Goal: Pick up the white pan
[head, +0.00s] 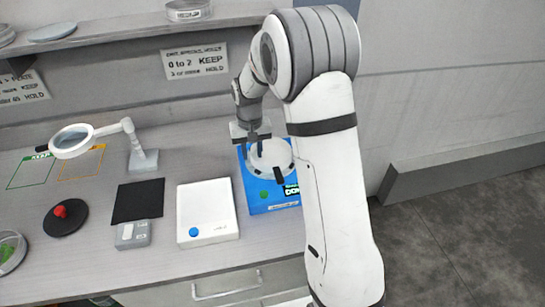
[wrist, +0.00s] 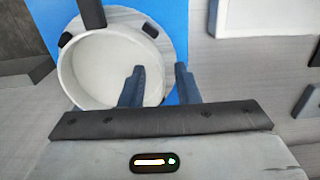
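The white pan (head: 267,160) is a round, shallow, empty-looking dish on a blue board (head: 252,206) at the back right of the bench. In the wrist view the pan (wrist: 98,72) sits on a pale round base with black tabs around its rim. My gripper (head: 257,147) is over the pan, pointing down. In the wrist view the fingers of my gripper (wrist: 160,78) are apart, one over the pan's inside and one outside its right wall. The wall lies between them, with visible space; contact cannot be told. My arm covers part of the board in the head view.
Left of the board are a white panel (head: 207,205) with a blue button, a black mat (head: 138,200), a grey device (head: 133,235), a black disc (head: 65,220) with a red knob, and a magnifier lamp (head: 143,158). A shelf (head: 120,33) runs above.

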